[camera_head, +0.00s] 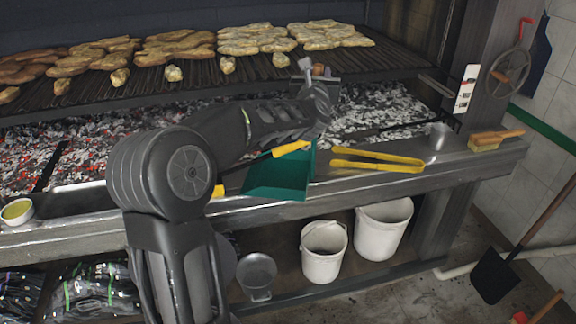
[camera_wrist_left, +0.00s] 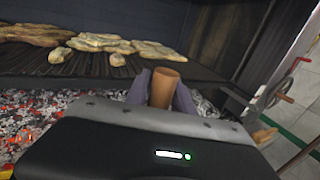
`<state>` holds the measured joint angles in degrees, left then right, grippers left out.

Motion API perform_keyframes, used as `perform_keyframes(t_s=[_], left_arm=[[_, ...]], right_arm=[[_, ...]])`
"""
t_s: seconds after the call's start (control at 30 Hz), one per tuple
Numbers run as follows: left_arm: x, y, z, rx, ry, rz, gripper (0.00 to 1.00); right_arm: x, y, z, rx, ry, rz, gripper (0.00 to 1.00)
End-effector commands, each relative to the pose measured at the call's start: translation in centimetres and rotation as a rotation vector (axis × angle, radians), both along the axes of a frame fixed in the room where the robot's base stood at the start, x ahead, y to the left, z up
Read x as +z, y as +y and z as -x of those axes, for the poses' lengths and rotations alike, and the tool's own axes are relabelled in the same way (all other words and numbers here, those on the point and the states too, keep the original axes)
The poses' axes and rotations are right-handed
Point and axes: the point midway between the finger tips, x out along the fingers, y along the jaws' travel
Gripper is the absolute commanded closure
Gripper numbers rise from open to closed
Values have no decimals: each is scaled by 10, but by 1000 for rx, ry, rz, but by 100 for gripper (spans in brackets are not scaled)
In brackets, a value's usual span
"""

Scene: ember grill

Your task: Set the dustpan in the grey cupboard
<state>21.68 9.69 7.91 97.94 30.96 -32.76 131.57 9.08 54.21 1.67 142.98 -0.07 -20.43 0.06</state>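A teal dustpan (camera_head: 280,178) lies on the steel ledge in front of the coals, partly behind my left arm. A yellow handle (camera_head: 290,148) shows just above its back edge; I cannot tell if it belongs to it. My left gripper (camera_head: 316,74) is raised beyond the dustpan, over the grill's front edge. In the left wrist view its fingers (camera_wrist_left: 163,92) close around a brown, wood-like handle (camera_wrist_left: 166,86); the rest of that thing is mostly hidden. No grey cupboard can be made out. My right gripper is not in view.
Yellow tongs (camera_head: 378,160) and a wooden brush (camera_head: 495,139) lie on the ledge to the right. Flatbreads (camera_head: 255,40) cover the grill above glowing coals. Two white buckets (camera_head: 323,252) and a grey scoop (camera_head: 257,275) stand below. A black shovel (camera_head: 492,276) leans at the right.

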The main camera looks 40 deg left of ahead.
Motion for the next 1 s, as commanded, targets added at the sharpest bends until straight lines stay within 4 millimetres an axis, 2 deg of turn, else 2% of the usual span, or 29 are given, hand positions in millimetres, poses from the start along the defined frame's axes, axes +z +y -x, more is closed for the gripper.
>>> perform_keyframes(t_s=[0.03,0.33,1.0], left_arm=[[0,0,0,0,0,0,76],[0,0,0,0,0,0,100],[0,0,0,0,0,0,100]], right_arm=[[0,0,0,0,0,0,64],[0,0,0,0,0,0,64],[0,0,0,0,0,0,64]])
